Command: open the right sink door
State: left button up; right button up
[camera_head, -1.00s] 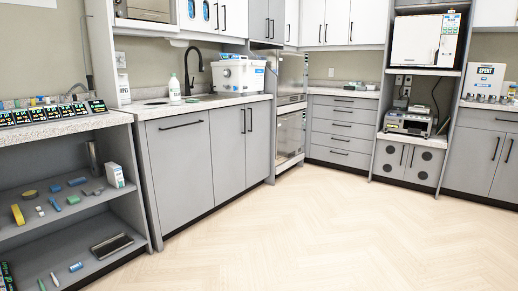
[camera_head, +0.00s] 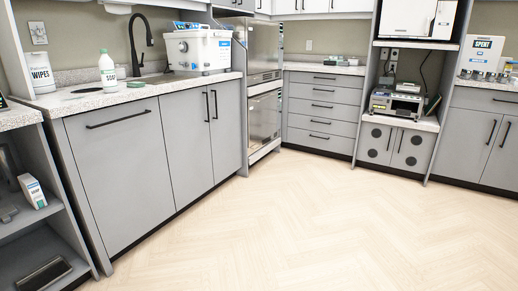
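The sink cabinet stands at the left under a speckled counter. Its right sink door (camera_head: 227,130) is a grey panel with a black vertical handle (camera_head: 215,104) near its upper left edge. The left sink door (camera_head: 186,145) sits beside it, with its own black vertical handle (camera_head: 207,106) close to the other one. Both doors are closed and flush. A black faucet (camera_head: 136,42) rises behind the counter above. Neither of my grippers shows in this view.
A wide grey panel (camera_head: 118,175) with a horizontal handle is left of the doors. A white tub (camera_head: 200,52) and a bottle (camera_head: 107,72) stand on the counter. A steel appliance (camera_head: 264,115) is right of the cabinet. The wooden floor (camera_head: 300,220) in front is clear.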

aim_at(224, 97)
jog(key=i+u, duration=0.1)
jog(key=i, duration=0.55)
jog(key=i+l+u, duration=0.15)
jog(key=i, duration=0.5)
jog(key=i+l+u, duration=0.1)
jog(key=i, duration=0.55)
jog(key=l, duration=0.1)
